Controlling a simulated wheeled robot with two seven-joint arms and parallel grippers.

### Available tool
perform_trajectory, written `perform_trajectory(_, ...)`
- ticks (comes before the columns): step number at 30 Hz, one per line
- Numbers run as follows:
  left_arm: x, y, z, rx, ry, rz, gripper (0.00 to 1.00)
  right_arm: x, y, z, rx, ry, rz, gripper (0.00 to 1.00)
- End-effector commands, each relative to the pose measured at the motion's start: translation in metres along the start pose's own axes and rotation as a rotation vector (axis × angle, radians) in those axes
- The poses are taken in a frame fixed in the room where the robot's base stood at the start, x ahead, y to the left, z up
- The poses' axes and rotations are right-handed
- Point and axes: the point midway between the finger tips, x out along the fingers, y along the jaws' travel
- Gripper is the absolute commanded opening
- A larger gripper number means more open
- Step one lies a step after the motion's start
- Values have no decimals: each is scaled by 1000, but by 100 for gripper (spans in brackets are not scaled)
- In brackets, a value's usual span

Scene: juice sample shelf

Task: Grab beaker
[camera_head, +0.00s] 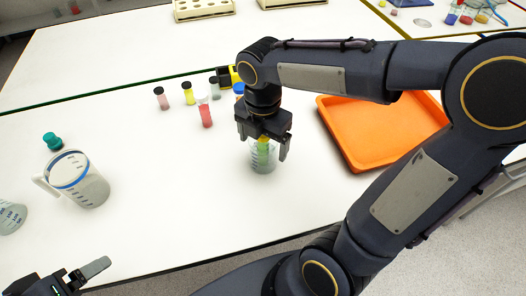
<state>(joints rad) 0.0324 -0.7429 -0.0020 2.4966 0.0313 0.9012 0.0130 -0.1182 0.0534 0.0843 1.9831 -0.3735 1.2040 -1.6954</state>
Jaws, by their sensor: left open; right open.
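A clear beaker (263,163) stands upright on the white table near the middle of the view. Something green and yellow, perhaps a sample tube, shows inside it. My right gripper (264,148) points down over the beaker with its fingers apart, close around its upper part. Whether the fingers touch the glass cannot be told. My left gripper (84,281) is open and empty at the lower left, in front of the table's near edge, partly cut off by the frame.
A measuring jug (85,182) and a teal cap (52,141) stand at the left, with another graduated vessel (10,217) at the edge. Several small bottles, including a red one (205,115), stand behind the beaker. An orange tray (375,135) lies at the right.

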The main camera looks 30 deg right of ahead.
Motion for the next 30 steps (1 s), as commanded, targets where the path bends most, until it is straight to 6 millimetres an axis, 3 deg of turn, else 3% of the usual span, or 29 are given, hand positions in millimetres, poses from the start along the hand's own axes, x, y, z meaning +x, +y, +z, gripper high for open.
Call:
perform_trajectory(7,0,0,0,0,0,0,86,1,0,0,1,0,1,85)
perform_trajectory(19,0,0,0,0,0,0,86,1,0,0,1,0,1,33)
perform_trajectory(30,0,0,0,0,0,0,86,-1,0,0,1,0,3,31)
